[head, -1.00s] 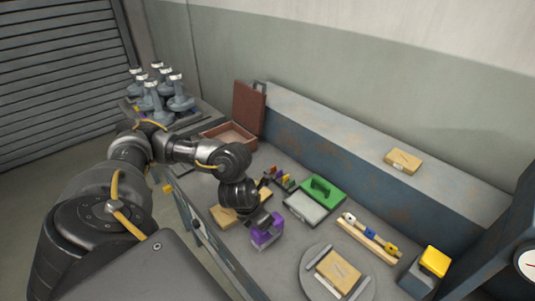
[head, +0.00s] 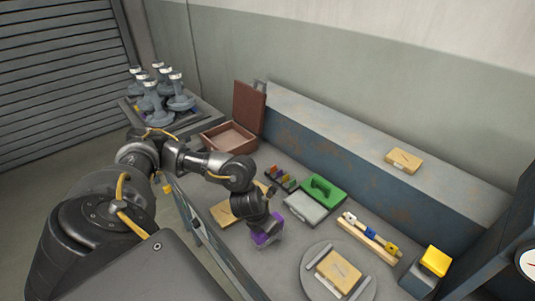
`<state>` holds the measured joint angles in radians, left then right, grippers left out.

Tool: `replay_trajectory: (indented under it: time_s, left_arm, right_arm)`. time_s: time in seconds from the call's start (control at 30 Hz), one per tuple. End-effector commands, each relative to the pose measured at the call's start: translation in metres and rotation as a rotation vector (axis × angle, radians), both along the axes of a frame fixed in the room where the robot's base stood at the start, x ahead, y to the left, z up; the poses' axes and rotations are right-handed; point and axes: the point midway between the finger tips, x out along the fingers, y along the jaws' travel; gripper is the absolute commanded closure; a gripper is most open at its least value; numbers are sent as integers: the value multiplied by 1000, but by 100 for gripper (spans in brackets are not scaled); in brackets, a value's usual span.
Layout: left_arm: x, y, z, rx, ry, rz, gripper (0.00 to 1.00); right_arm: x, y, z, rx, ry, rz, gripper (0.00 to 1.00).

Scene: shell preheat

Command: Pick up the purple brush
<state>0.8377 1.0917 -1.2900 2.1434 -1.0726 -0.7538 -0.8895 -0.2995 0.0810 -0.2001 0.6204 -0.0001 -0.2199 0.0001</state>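My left arm reaches in from the left over the bench. A purple angular shape (head: 267,239) shows at its end, partly hidden by the dark wrist. I cannot tell whether this purple shape is the brush or part of my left gripper (head: 266,238). The fingertips are not clear, so their opening cannot be told. No separate purple brush is clearly visible there. My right gripper is out of view.
A wooden block (head: 224,213) lies left of the wrist. A grey case (head: 305,208) and green tray (head: 329,190) lie to its right. An open brown box (head: 229,137) stands behind. A round plate (head: 312,286) and yellow-topped block (head: 434,262) are at front right.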

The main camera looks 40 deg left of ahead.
Motion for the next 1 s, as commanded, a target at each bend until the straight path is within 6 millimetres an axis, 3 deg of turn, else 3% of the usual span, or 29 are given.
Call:
replay_trajectory:
  time_s: [0.47, 0.9, 1.0]
  left_arm:
    - [0, 0, -3, 0, 0, 0, 33]
    - [0, 0, -3, 0, 0, 0, 89]
    - [0, 0, -3, 0, 0, 0, 90]
  right_arm:
    - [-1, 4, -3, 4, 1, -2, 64]
    - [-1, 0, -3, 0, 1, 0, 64]
    - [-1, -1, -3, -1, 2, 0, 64]
